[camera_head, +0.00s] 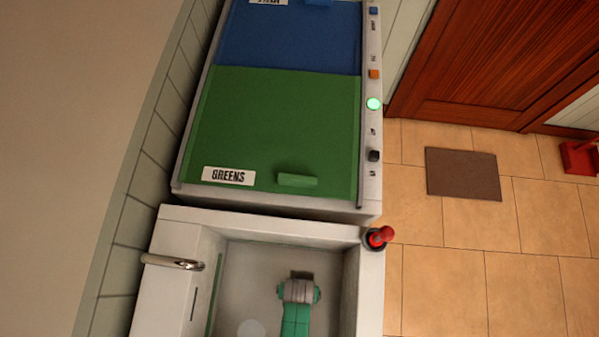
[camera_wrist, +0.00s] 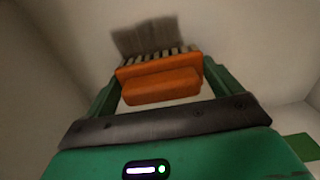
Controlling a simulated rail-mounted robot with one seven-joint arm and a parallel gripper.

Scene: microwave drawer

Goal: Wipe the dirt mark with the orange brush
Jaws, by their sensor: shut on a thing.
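The orange brush (camera_wrist: 160,80) is between the two green fingers of my gripper (camera_wrist: 161,72) in the wrist view. My gripper is shut on its orange body. Pale and dark bristles point away from me toward a plain light surface. A grey streaked patch (camera_wrist: 148,37) shows right at the bristle ends; I cannot tell whether it is bristles or the dirt mark. In the head view my arm reaches down into the white sink basin (camera_head: 250,258), and the brush is not visible there. No clear dirt mark shows in the head view.
A metal faucet (camera_head: 175,262) stands on the sink's left rim. A red knob (camera_head: 380,237) is at its right corner. A green panel labelled GREENS (camera_head: 270,130) and a blue panel (camera_head: 290,35) lie beyond the sink. A mat (camera_head: 462,173) lies on the tiled floor.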

